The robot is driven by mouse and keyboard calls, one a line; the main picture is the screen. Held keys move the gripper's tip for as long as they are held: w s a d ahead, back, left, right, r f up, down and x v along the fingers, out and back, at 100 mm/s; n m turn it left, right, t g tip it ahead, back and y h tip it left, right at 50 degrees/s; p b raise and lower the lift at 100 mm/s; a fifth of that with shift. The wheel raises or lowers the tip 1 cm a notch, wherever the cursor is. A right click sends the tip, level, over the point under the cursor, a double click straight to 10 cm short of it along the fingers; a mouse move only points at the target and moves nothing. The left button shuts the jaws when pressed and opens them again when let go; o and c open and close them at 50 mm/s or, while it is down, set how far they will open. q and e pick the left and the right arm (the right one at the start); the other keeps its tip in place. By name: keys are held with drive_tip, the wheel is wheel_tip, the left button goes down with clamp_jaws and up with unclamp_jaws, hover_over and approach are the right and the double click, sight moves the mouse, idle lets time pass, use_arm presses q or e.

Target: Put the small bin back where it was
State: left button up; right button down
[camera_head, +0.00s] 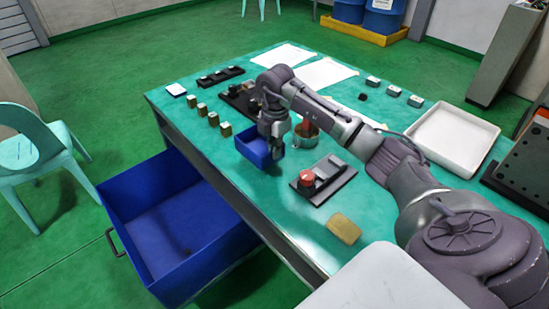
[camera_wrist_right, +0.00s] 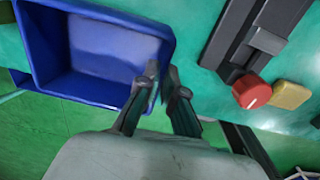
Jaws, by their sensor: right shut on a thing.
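The small blue bin (camera_head: 250,148) is at the near-left edge of the teal table (camera_head: 285,235), open side up. I cannot tell whether it rests on the tabletop or is held just above it. My right gripper (camera_head: 276,150) reaches down at the bin's right side. In the wrist view my right gripper (camera_wrist_right: 163,82) is shut on the rim of the small bin (camera_wrist_right: 85,88), near a corner. The bin looks empty inside. My left gripper is not in view.
A black fixture with a red knob (camera_head: 307,178) and a yellowish block (camera_head: 344,228) lie nearer. A copper-coloured part (camera_head: 306,129) is close to the gripper. A white tray (camera_head: 450,138) sits at right.

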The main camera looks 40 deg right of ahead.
sight(274, 162)
wheel_tip(274, 162, down, 4)
drive_tip(key=shift+f+p, duration=0.1)
drive_tip(key=shift+p, duration=0.25)
drive_tip(key=shift+w, duration=0.1)
drive_tip(key=c, duration=1.8)
unclamp_jaws()
drive_tip(key=shift+f, duration=0.15)
drive_tip(key=o, duration=0.5)
